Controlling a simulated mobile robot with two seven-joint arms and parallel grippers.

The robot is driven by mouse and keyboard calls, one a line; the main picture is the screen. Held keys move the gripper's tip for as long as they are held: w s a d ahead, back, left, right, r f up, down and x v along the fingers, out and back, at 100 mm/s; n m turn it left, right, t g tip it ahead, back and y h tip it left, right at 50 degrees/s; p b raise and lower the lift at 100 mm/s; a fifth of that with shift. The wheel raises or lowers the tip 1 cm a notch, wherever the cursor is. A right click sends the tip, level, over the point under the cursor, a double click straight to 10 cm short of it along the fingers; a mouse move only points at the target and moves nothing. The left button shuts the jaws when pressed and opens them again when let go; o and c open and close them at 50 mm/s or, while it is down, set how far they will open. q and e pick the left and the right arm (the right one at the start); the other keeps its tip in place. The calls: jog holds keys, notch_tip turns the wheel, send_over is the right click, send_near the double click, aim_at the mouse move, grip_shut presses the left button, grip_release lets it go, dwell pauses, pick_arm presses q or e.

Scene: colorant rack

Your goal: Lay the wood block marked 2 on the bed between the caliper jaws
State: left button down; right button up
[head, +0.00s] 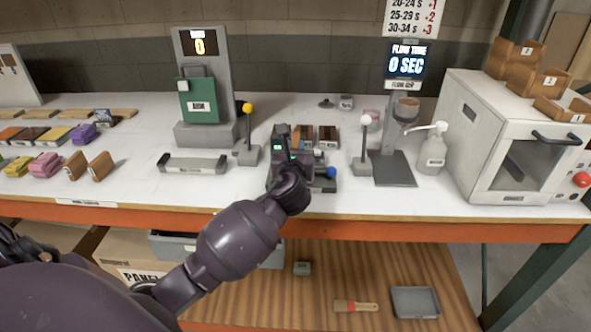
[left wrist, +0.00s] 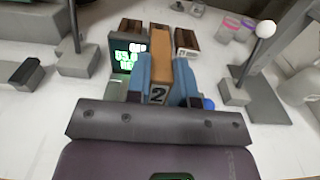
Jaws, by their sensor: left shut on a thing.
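The wood block marked 2 (left wrist: 160,45) is light tan, and its numbered end faces the left wrist camera. My left gripper (left wrist: 159,88) has its two blue fingers on either side of that end, shut on the block. In the head view my left gripper (head: 291,150) is over the caliper and hides much of it and the block. The caliper's green-lit display (left wrist: 127,55) shows left of the fingers. Its blue knob (head: 331,172) shows at the right. The jaws and bed are mostly hidden, so I cannot tell the block's height over them. My right gripper is out of view.
Two darker wood blocks (left wrist: 130,28) (left wrist: 186,42) stand behind, on either side. A yellow-knobbed lever stand (head: 247,150) is left of the caliper. A white-knobbed lever stand (head: 363,145) and the flow timer stand (head: 392,168) are to the right.

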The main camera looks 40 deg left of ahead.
pick_arm(q)
jog(key=shift+f+b, duration=0.85)
jog(key=shift+f, duration=1.95)
jog(key=shift+f, duration=0.1)
jog(key=c, duration=1)
grip_release()
